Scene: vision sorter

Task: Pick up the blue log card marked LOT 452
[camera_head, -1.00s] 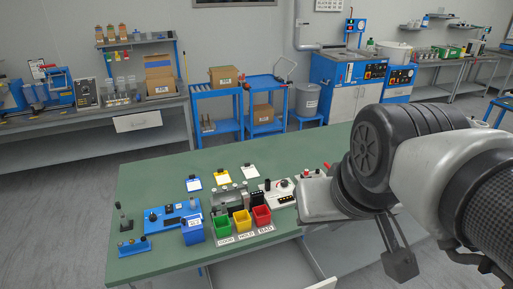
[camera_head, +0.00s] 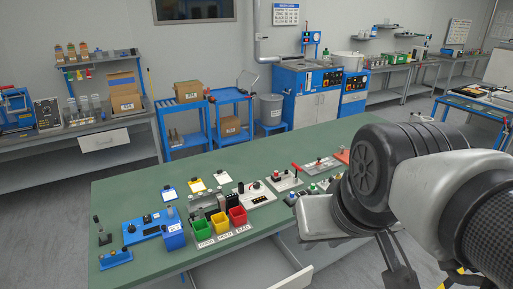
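A small card or clipboard with a blue border (camera_head: 169,195) lies flat on the green bench (camera_head: 130,190), left of a yellow-bordered one (camera_head: 197,186) and a white one with a dark clip (camera_head: 223,178). The writing on them is too small to read, so I cannot confirm LOT 452. My gripper (camera_head: 398,265) hangs at the lower right, partly hidden by my arm and cut by the frame's edge. It is well to the right of the cards, and its finger opening does not show clearly.
Green, yellow and red bins (camera_head: 220,222) stand in front of the cards. A blue box (camera_head: 173,238) and a blue device (camera_head: 145,227) are to their left. An open drawer (camera_head: 275,270) juts out below the bench front. Several small devices (camera_head: 285,180) stand to the right.

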